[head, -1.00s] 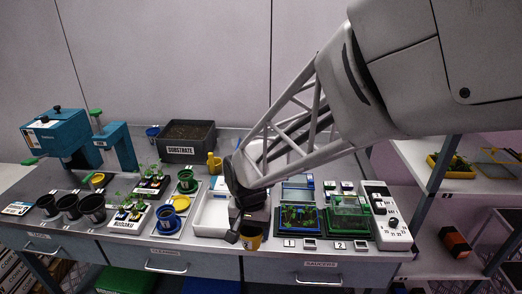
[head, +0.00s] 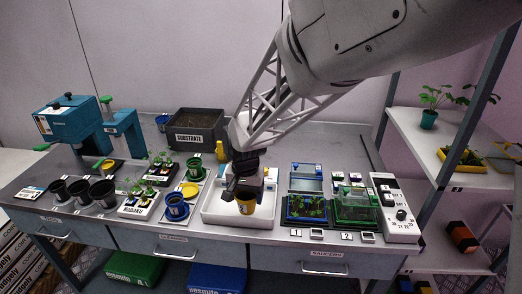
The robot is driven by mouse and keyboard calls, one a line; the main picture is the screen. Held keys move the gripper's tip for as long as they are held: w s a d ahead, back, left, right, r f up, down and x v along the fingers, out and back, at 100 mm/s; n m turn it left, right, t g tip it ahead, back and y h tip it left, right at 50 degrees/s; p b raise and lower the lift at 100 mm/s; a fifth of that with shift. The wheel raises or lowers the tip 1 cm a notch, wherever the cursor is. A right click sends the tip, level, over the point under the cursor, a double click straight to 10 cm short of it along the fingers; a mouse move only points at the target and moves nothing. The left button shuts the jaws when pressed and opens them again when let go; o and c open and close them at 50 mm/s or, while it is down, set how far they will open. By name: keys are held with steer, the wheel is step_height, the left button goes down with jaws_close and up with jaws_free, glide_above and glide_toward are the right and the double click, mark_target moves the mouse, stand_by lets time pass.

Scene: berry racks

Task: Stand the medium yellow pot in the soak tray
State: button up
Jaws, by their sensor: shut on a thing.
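My gripper (head: 245,190) is shut on a yellow pot (head: 246,207), which hangs upright below the dark jaws. The pot shows over the front part of the white soak tray (head: 213,214). I cannot tell whether its base touches the tray floor or is still above it. The jaws hide the pot's upper part, and my gripper and arm hide part of the tray's back.
Left of the tray are a blue pot (head: 176,207), a yellow saucer (head: 189,189) and a green pot (head: 195,169). Covered seedling boxes, one blue (head: 306,208) and one green (head: 355,208), stand to the right. The substrate bin (head: 197,130) is behind.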

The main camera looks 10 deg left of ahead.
mark_target(240, 191)
steer(key=shift+w+a+f, duration=0.1)
steer(key=shift+w+a, duration=0.4)
steer(key=shift+w, duration=0.4)
steer(key=shift+w+a+f, duration=0.1)
steer(key=shift+w+a, duration=0.35)
steer(key=shift+w, duration=0.5)
steer(key=shift+w+a+f, duration=0.1)
steer(key=shift+w+a, duration=0.4)
steer(key=shift+w, duration=0.4)
steer(key=shift+f, duration=0.1)
steer(key=shift+f, duration=1.65)
steer(key=shift+f, duration=0.15)
steer(key=o, duration=0.9)
step_height(240, 191, up, 12)
steer(key=shift+r, duration=0.15)
